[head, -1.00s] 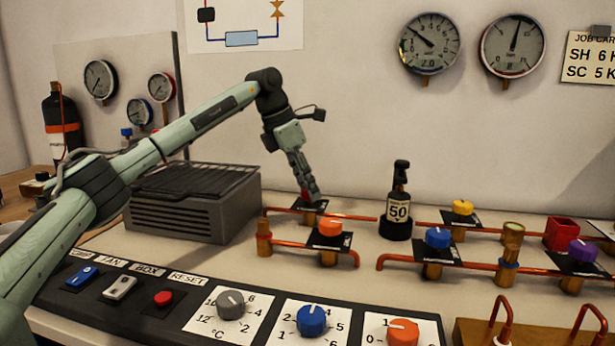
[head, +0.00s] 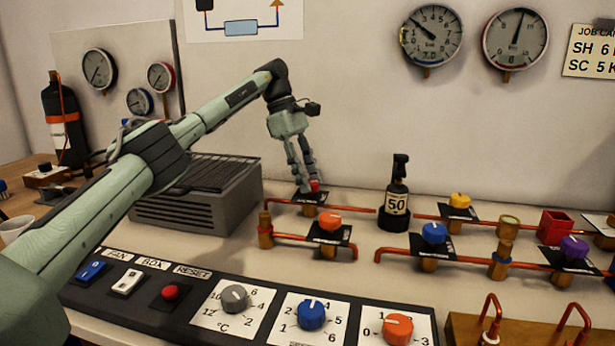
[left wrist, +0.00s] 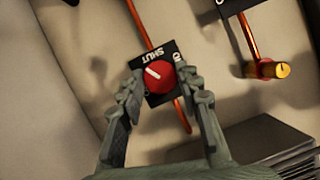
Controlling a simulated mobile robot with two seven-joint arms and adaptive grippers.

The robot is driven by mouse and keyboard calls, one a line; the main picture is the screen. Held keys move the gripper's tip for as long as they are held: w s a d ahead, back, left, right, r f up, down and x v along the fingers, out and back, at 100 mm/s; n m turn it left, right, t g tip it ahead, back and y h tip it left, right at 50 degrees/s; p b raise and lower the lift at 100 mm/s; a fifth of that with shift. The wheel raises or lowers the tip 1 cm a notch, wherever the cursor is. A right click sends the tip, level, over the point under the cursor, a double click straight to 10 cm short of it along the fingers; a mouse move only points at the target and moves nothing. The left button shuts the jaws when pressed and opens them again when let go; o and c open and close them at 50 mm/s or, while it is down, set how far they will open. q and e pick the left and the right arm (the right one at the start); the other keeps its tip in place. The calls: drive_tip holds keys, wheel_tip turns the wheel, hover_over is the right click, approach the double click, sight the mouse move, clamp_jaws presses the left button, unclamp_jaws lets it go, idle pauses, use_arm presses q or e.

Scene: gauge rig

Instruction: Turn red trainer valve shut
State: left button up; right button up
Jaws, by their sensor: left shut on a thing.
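The red trainer valve knob (head: 315,186) sits on a black plate on the copper pipe behind the orange valve. The left wrist view shows the red knob (left wrist: 160,78) from above, with a white pointer line toward the picture's upper left. The plate (left wrist: 157,57) reads SHUT beside the knob; a second word at its right corner is partly cut off. My left gripper (head: 307,187) reaches down to the knob. In the left wrist view my left gripper (left wrist: 163,83) has one finger on each side of the knob, shut on it. My right gripper is not in view.
An orange valve (head: 330,222) stands just in front. A grey vented box (head: 190,200) is to the left, under my left arm. Blue, yellow and purple valves are farther right. The switch panel (head: 150,290) runs along the front.

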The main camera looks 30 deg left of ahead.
use_arm(q)
drive_tip(key=shift+m+g, duration=0.3)
drive_tip(key=shift+m, duration=0.5)
drive_tip(key=o, duration=1.2)
drive_tip(key=shift+c, duration=0.2)
